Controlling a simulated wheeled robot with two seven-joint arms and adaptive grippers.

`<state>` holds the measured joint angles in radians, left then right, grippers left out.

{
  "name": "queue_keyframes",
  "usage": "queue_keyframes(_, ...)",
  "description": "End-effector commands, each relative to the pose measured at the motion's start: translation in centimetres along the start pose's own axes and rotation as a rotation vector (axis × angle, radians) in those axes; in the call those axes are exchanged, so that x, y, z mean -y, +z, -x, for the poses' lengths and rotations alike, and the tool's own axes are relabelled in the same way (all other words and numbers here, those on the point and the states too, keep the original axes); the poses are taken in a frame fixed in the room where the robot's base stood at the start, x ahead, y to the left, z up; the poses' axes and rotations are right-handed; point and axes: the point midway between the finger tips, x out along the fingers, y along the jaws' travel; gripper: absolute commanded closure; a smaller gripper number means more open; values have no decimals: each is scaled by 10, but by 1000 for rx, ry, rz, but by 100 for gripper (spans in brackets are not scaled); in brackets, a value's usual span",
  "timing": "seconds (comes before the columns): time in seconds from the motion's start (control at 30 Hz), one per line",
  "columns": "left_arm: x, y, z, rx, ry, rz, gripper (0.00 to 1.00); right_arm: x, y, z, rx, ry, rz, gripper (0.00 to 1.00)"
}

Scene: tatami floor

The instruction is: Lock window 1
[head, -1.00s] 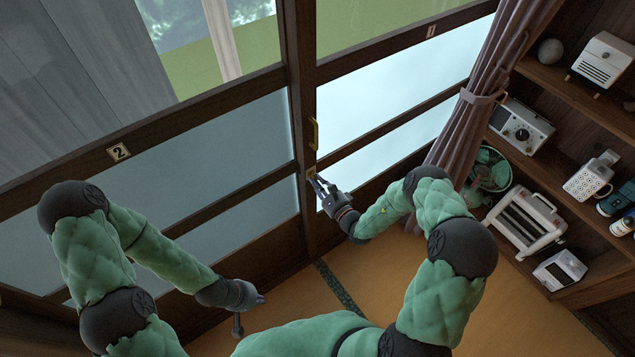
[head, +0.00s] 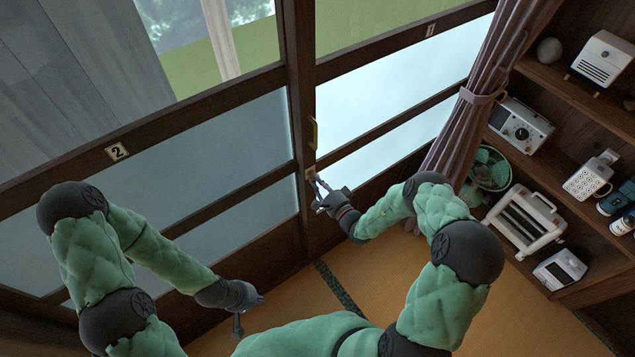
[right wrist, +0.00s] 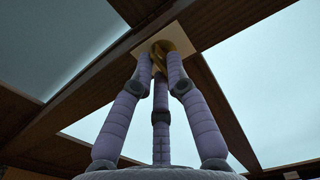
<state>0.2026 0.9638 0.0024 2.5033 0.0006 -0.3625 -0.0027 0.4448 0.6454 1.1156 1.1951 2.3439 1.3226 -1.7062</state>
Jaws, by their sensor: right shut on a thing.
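Window 1 (head: 385,100) is the sliding panel on the right, with a small "1" plate (head: 430,30) on its rail. A brass lock (head: 310,173) sits low on the upright where the two windows meet. In the right wrist view it is a brass knob (right wrist: 163,47) on a pale square plate. My right gripper (head: 317,182) is shut on the knob, its fingers close around it and partly hiding it. Whether the lock is engaged cannot be told. My left gripper (head: 252,312) is open and empty, low at the lower left, well away from the lock.
Window 2 (head: 200,150) is on the left, with a "2" plate (head: 118,152). A brass pull (head: 314,133) is above the lock. A tied curtain (head: 475,115) hangs at the right, beside shelves (head: 545,78) of appliances. The tatami floor (head: 300,300) below is clear.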

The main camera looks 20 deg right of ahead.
Motion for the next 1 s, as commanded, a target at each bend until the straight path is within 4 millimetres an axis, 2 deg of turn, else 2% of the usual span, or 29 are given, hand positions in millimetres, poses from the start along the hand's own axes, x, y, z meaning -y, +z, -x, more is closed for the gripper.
queue_keyframes(0.27,0,0,-1,0,0,0,100,-1,1,1,1,3,68,100)
queue_keyframes(0.7,0,0,-1,0,0,0,100,-2,1,1,1,4,77,100)
queue_keyframes(0.73,0,0,-1,0,0,0,100,-2,1,1,1,4,77,81)
queue_keyframes(0.8,0,0,-1,0,0,0,100,-2,1,1,1,4,76,62)
queue_keyframes(1.0,0,0,-1,0,0,0,100,-1,0,0,1,2,77,60)
